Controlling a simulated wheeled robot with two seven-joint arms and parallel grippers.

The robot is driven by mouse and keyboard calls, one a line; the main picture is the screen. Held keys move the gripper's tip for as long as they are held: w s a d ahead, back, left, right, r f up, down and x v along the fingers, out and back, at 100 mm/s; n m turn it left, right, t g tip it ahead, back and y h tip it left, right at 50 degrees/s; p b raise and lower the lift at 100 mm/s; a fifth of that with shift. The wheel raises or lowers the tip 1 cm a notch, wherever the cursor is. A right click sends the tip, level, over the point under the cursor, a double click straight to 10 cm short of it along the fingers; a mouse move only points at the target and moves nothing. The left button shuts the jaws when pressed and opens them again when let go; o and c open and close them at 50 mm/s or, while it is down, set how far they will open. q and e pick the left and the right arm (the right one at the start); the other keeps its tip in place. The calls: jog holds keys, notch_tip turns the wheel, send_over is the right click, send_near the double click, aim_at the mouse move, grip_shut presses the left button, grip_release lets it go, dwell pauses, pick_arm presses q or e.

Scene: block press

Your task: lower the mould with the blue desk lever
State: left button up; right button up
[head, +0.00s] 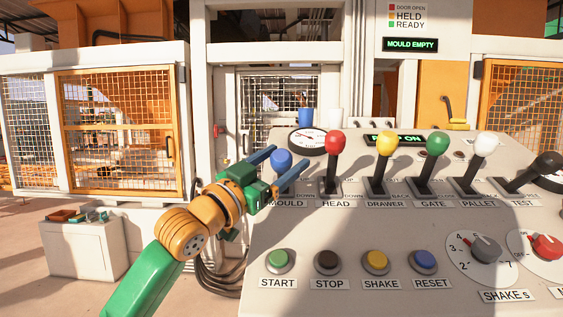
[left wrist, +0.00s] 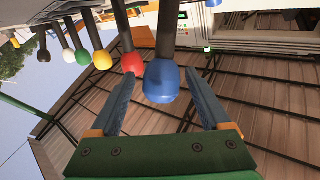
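The blue desk lever (head: 281,159) stands at the left end of the lever row, above the MOULD label (head: 286,203). Its blue knob (left wrist: 161,82) shows large in the left wrist view, between my two fingers. My left gripper (head: 283,166) reaches in from the left at the lever, its fingers open. In the left wrist view my left gripper (left wrist: 161,93) has a gap on both sides of the knob, so it is not gripped. In the head view the gripper hides part of the lever's shaft. My right gripper is not in view.
The red HEAD lever (head: 336,147) stands close right of the blue one. Yellow (head: 386,144), green (head: 437,145) and white (head: 486,145) levers follow along the desk. START (head: 278,260) and other buttons lie in front. A sign reads MOULD EMPTY (head: 410,45).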

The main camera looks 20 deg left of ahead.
pick_arm(q)
jog(key=shift+f, duration=0.1)
jog(key=b+v, duration=0.3)
jog(key=v, duration=0.3)
jog(key=shift+s+a+f+b, duration=0.1)
jog(key=shift+s+a+b, duration=0.05)
jog(key=shift+b, duration=0.25)
jog(key=shift+s+a, duration=0.15)
jog(key=shift+s, duration=0.25)
jog(key=shift+w, duration=0.1)
